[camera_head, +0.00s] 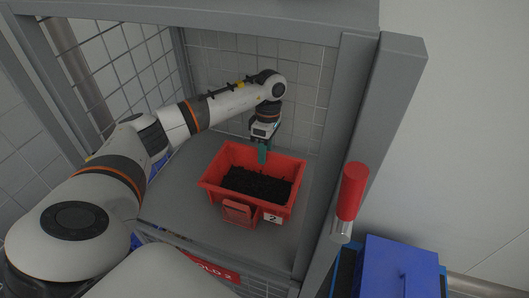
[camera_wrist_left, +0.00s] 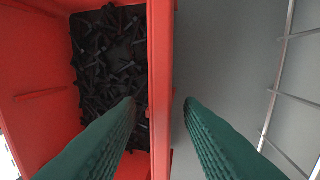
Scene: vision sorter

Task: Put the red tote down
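The red tote (camera_head: 249,152) rests level on the grey shelf inside the frame, with dark small parts (camera_head: 257,184) in it and a "2" label on its front. Its far wall also shows in the left wrist view (camera_wrist_left: 160,60). My left gripper (camera_head: 262,155) points down at that far wall. In the left wrist view its green fingers (camera_wrist_left: 160,103) are open, one on each side of the wall, with a gap on both sides. The dark parts lie left of the wall in that view. My right gripper is not in view.
Grey posts and mesh panels (camera_head: 300,85) enclose the shelf at the back and sides. The grey shelf (camera_head: 180,190) has bare room left of the tote. A red cylinder (camera_head: 352,190) and a blue box (camera_head: 400,265) are outside, at the right.

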